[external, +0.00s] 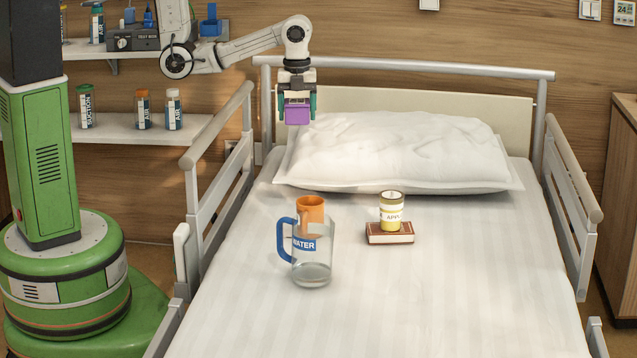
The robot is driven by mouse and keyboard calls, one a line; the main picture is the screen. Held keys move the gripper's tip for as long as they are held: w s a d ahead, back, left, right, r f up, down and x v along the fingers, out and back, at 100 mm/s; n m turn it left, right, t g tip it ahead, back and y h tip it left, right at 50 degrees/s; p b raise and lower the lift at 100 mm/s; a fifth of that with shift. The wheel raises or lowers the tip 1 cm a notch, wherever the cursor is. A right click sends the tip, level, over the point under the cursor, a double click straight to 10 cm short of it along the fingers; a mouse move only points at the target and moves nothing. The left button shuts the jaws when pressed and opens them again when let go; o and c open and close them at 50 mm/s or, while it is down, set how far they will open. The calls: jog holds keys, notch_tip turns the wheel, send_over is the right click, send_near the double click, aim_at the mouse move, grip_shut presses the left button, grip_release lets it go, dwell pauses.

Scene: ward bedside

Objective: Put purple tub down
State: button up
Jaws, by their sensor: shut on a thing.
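The purple tub (297,113) is a small box-shaped thing held up in the air near the head end of the bed, in front of the headboard's left part. My gripper (297,106) points down and is shut on it, with a dark green finger on each side. The tub is apart from the white pillow (400,150), which lies to its right and lower in the picture. The tub's underside and contents are hidden.
Side rails (222,135) flank the bed. The right and front mattress areas are clear.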

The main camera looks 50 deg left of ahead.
jog(key=w+d+f+b, duration=0.5)
jog(key=w+d+b, duration=0.1)
jog(key=w, duration=0.1)
jog(key=w+d+f+b, duration=0.1)
jog(key=w+d+b, duration=0.2)
jog(key=d+b, duration=0.4)
jog(key=w+d+f+b, duration=0.1)
jog(key=w+d+b, duration=0.25)
jog(key=d, duration=0.65)
notch_tip(320, 180, up, 11)
jog(key=m+b, duration=0.2)
jog(key=b, duration=1.6)
send_over(386, 276)
notch_tip(386, 276, down, 24)
jog(key=b, duration=0.3)
jog(key=shift+s+b, duration=0.1)
jog(key=shift+b, duration=0.25)
jog(key=shift+f+b, duration=1.75)
jog(key=shift+f, duration=0.35)
